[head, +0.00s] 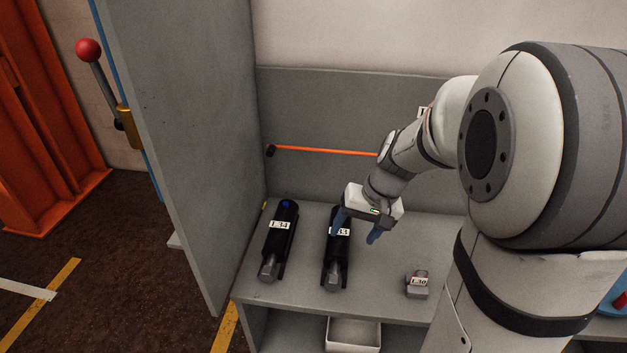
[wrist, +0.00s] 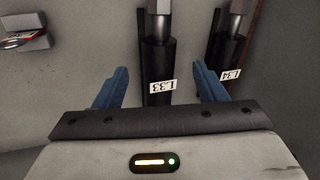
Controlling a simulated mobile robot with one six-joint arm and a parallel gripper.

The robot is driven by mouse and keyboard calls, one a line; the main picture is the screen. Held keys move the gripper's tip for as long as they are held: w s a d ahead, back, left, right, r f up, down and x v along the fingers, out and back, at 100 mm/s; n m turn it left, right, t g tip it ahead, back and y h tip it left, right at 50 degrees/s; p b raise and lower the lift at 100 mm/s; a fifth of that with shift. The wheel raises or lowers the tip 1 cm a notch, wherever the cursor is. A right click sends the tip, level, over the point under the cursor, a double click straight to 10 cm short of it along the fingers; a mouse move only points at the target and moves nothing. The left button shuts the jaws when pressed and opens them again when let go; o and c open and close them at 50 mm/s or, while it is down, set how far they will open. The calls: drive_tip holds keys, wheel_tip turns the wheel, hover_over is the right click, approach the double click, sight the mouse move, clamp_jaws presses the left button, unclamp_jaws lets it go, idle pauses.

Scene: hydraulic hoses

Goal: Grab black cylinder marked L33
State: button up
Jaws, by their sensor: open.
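The black cylinder marked L33 (head: 336,255) lies on the grey shelf, its metal end toward the front. In the wrist view the L33 cylinder (wrist: 157,65) and its white label show between my two blue fingers. My gripper (head: 355,232) is open at the back part of this cylinder, with one finger over it and one to its right in the head view. In the wrist view my gripper (wrist: 164,78) has a finger on each side of the cylinder, with gaps. I cannot tell how far above the shelf the fingertips are.
A similar black cylinder marked L34 (head: 279,240) lies to the left; it also shows in the wrist view (wrist: 228,55). A small grey part marked L30 (head: 417,284) sits to the right. A grey side panel (head: 185,130) stands at left. A white bin (head: 353,335) is below.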

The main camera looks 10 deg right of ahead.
drive_tip(key=m+y, duration=0.1)
hover_over(343, 237)
drive_tip(key=s+d, duration=0.1)
drive_tip(key=d, duration=0.2)
wheel_tip(343, 237, down, 3)
drive_tip(key=x, duration=0.4)
drive_tip(key=p+x, duration=0.1)
drive_tip(key=x, duration=0.3)
drive_tip(key=shift+a+r, duration=0.15)
drive_tip(key=shift+a, duration=0.05)
clamp_jaws()
drive_tip(key=shift+w+r, duration=0.1)
